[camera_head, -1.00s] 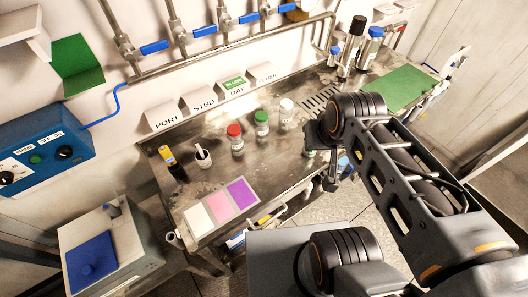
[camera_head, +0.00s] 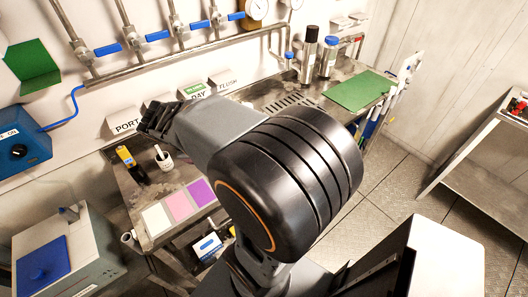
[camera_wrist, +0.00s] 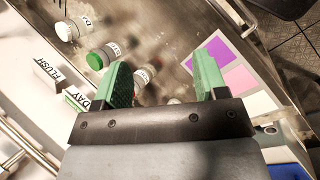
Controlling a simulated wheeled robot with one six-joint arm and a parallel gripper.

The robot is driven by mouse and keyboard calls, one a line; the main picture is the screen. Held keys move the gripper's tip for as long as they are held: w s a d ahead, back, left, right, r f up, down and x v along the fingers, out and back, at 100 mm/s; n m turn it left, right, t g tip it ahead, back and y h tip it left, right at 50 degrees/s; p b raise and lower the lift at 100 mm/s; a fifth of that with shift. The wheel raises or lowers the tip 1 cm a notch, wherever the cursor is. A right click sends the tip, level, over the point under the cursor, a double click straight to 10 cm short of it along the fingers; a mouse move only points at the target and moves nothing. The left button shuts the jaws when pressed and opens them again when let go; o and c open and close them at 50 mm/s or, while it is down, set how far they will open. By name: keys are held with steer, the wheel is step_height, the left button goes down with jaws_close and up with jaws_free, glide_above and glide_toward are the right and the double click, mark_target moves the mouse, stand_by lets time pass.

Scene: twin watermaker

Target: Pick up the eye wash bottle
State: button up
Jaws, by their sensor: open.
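My gripper (camera_head: 155,117) reaches over the bench beside the sign cards, largely hidden by my own arm. In the wrist view my gripper (camera_wrist: 164,78) is open, with two green fingers apart and nothing held. Beside and behind the left finger stand a white-capped bottle (camera_wrist: 68,30), a green-capped bottle (camera_wrist: 100,58) and a partly hidden red-capped one (camera_wrist: 152,70). My arm hides them in the head view. At the back right stand a tall black-capped bottle (camera_head: 308,58) and a blue-capped bottle (camera_head: 329,58). No label readable here tells which is the eye wash bottle.
Sign cards (camera_head: 124,124) line the wall side. A yellow-and-black tool (camera_head: 131,163), a white cup (camera_head: 164,158) and coloured squares (camera_head: 178,205) lie at the left. A green mat (camera_head: 360,91) covers the bench's far right. Pipes with blue valves (camera_head: 157,35) run above.

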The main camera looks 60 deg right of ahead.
steer(key=shift+s+d+f+n+g+h+b, duration=0.85)
steer(key=shift+d+f, duration=1.1)
steer(key=shift+d, duration=2.4)
steer(key=shift+s+d+f+n+g+h+b, duration=0.2)
steer(key=shift+s+d+f+n+g+h, duration=0.95)
steer(key=shift+d, duration=3.2)
steer(key=shift+s+d+f+n+g+h+b, duration=0.25)
steer(key=shift+d+f+n+g+h+b, duration=0.6)
steer(key=shift+d+f, duration=2.7)
steer(key=shift+d+r+n+h+p, duration=0.35)
steer(key=shift+d+r+n, duration=0.2)
steer(key=shift+d+r, duration=0.3)
steer(key=shift+c, duration=0.2)
steer(key=shift+a, duration=0.1)
jaws_close()
